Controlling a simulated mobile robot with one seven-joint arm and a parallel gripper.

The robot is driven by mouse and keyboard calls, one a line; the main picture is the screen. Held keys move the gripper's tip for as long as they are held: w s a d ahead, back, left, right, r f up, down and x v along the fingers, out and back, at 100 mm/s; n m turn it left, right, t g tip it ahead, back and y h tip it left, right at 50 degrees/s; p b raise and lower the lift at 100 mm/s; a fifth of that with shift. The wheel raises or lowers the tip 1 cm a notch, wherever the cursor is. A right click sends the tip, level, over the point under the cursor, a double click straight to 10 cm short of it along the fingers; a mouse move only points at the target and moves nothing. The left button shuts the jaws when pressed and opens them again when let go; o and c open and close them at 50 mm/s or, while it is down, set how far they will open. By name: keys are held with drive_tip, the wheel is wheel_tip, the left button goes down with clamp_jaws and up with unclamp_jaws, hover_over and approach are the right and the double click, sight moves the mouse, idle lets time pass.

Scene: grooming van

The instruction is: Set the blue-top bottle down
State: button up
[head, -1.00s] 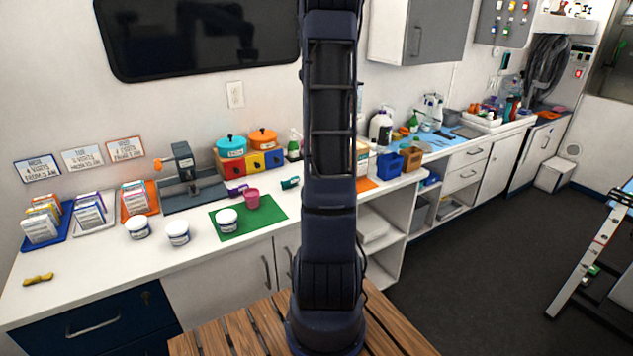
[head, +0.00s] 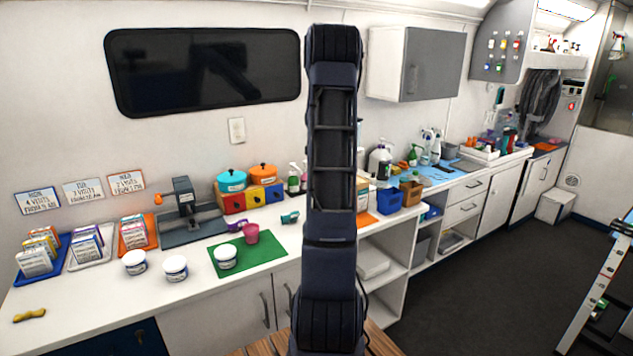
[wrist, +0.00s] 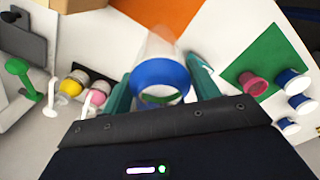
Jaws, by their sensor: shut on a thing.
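In the wrist view, my gripper (wrist: 163,88) has its teal fingers on both sides of the blue-top bottle (wrist: 160,76) and is shut on it. The blue top shows as a ring facing the camera, with a pale body stretching away beyond it. The bottle is over the white counter, close to an orange mat (wrist: 168,14). I cannot tell whether its base touches the surface. In the head view, my own arm hides the gripper and the bottle.
A green mat (wrist: 236,70) holds a pink cup (wrist: 250,82) and a white tub (head: 225,257). Pump bottles (wrist: 22,78) stand at the left in the wrist view. Blue (head: 389,199) and brown bins (head: 411,193) stand right of my arm in the head view.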

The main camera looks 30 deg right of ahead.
drive_tip(key=shift+f, duration=2.45)
drive_tip(key=o, duration=1.2)
drive_tip(key=shift+f, duration=0.1)
